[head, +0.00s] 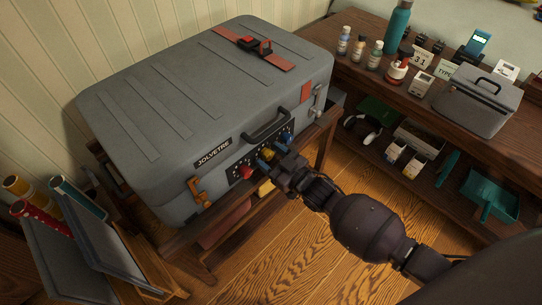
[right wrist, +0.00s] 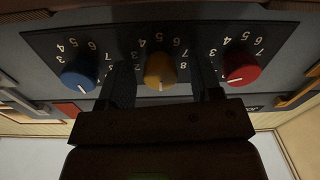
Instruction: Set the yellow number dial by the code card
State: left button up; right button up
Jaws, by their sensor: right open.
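The yellow number dial (right wrist: 160,69) sits between a blue dial (right wrist: 80,73) and a red dial (right wrist: 242,68) on a dark panel. The right wrist view shows the panel's digits upside down, and the yellow dial's white mark points to the bottom of the picture. My right gripper (right wrist: 163,85) is open, with one finger on each side of the yellow dial; I cannot tell whether they touch it. The head view shows my right gripper (head: 273,160) at the panel of the grey suitcase (head: 200,95). A small card reading 31 (head: 420,59) stands on the right bench; I cannot tell if it is the code card.
The suitcase rests on a wooden stand, with a black handle (head: 268,124) above the panel and an orange latch (head: 202,191) beside it. The wooden bench (head: 350,78) holds bottles, cards and a grey box (head: 476,104). Wooden floor (head: 270,255) is clear in front.

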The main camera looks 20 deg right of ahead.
jog(key=c, duration=0.9)
jog(key=m+p, duration=0.1)
jog(key=m, duration=0.3)
jog(key=shift+r, duration=0.15)
jog(key=m, duration=0.6)
jog(key=shift+f+m+p, duration=0.2)
jog(key=shift+m+p, duration=0.1)
jog(key=shift+p, duration=0.1)
jog(key=m+b, duration=0.1)
jog(key=m, duration=0.5)
jog(key=shift+s+f, duration=0.1)
jog(key=shift+m+b, duration=0.5)
jog(key=shift+m, duration=2)
jog(key=shift+a, duration=0.1)
